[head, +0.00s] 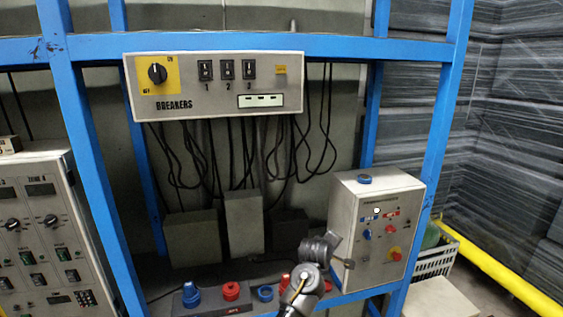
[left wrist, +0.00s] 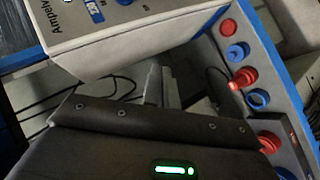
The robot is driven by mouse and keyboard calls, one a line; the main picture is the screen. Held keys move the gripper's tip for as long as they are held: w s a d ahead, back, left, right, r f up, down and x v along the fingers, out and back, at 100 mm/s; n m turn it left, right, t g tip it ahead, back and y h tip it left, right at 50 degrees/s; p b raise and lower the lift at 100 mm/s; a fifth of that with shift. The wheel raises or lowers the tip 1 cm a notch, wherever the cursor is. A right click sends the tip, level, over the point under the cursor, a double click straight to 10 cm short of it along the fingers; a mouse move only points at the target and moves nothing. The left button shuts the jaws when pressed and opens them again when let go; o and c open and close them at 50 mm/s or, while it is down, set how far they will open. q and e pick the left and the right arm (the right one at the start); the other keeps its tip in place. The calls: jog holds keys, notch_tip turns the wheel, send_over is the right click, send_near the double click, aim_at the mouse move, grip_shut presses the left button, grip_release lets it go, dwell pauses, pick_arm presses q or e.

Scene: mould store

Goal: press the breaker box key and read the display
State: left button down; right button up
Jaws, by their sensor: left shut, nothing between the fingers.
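The breaker box (head: 215,86) is a pale panel lettered BREAKERS on the blue frame's upper beam in the head view. It has a black rotary switch (head: 157,74) on a yellow plate, three black breakers (head: 227,69) and a small yellow key (head: 281,70). Below the key is a white display (head: 261,101) with short dark dashes; I cannot read any figures. My left gripper (head: 335,239) is well below the box, beside the lower right control box. Its grey fingers show shut and empty in the left wrist view (left wrist: 161,85). My right gripper is not in view.
The control box (head: 372,228) with coloured knobs stands close to my left gripper. Red and blue fittings (head: 231,291) line the lower rail. Black cables (head: 240,150) hang below the breaker box. A switch cabinet (head: 45,235) stands at left. Blue posts (head: 435,130) flank the opening.

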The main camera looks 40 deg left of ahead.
aim_at(281, 71)
pick_arm(q)
notch_tip(281, 71, up, 20)
jog(key=a+n+t+p, duration=0.2)
jog(key=n, duration=0.2)
jog(key=s+a+r+n+t+p, duration=0.1)
jog(key=s+r, duration=0.4)
jog(key=r, duration=0.6)
jog(key=s+r+n+t+p, duration=0.2)
jog(key=s+r+n, duration=0.3)
jog(key=r, duration=0.6)
jog(key=s+a+r+n+t+p, duration=0.1)
jog(key=s+r+n+t, duration=0.2)
jog(key=r, duration=0.9)
jog(key=s+n, duration=0.1)
jog(key=s, duration=0.2)
jog(key=shift+a+y+p, duration=0.3)
jog(key=shift+a+p, duration=0.05)
jog(key=shift+w+a+b, duration=0.85)
jog(key=shift+a+b, duration=0.35)
jog(key=shift+b, duration=0.25)
jog(key=shift+w+a+b, duration=0.8)
jog(key=shift+a+b, duration=0.45)
jog(key=shift+b, duration=0.15)
jog(key=shift+w+a+b, duration=0.85)
jog(key=shift+a+b, duration=0.35)
jog(key=shift+b, duration=0.25)
